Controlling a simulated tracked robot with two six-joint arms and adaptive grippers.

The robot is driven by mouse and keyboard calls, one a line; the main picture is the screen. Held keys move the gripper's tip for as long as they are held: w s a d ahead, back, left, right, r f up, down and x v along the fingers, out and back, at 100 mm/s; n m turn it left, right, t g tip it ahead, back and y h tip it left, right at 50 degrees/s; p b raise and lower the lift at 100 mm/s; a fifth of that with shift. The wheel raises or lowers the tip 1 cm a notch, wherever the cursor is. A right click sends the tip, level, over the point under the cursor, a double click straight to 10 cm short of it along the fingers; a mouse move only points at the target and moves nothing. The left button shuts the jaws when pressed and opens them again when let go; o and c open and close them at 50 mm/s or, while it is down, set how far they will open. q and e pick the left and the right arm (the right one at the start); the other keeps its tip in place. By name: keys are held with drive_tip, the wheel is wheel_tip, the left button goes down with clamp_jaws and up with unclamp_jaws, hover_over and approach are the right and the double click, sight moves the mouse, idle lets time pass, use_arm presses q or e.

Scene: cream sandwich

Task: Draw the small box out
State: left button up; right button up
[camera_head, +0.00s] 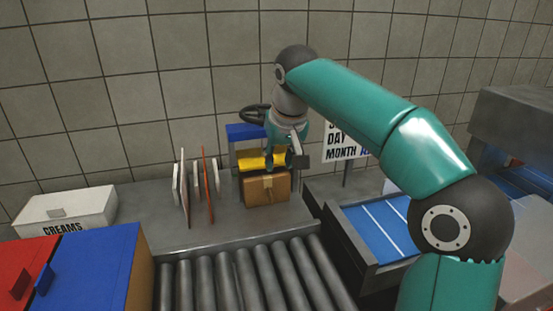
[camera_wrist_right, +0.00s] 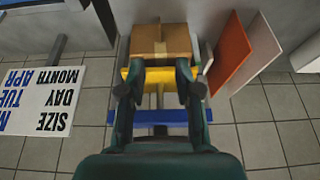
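A small brown cardboard box (camera_head: 266,190) with a paler tape strip stands on the grey counter, in front of a yellow and a blue piece. It also shows at the top of the right wrist view (camera_wrist_right: 160,42). My right gripper (camera_head: 284,162) hangs just above and behind the box in the head view. In the wrist view my right gripper (camera_wrist_right: 155,78) has its fingers apart, with the yellow piece (camera_wrist_right: 158,76) showing between them. The box lies beyond the fingertips, and I cannot tell whether they touch it. My left gripper is not in view.
Thin upright white and orange boards (camera_head: 208,185) stand left of the box. A roller conveyor (camera_head: 235,280) lies in front. A white CREAMS box (camera_head: 65,210) and a blue box (camera_head: 95,265) are at left. A date sign (camera_head: 346,142) and blue tray (camera_head: 380,230) are at right.

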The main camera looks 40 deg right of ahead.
sight(265, 185)
drive_tip(key=b+x, duration=0.2)
drive_tip(key=x, duration=1.5)
drive_tip(key=shift+s+a+b, duration=0.1)
drive_tip(key=shift+b, duration=0.3)
clamp_jaws()
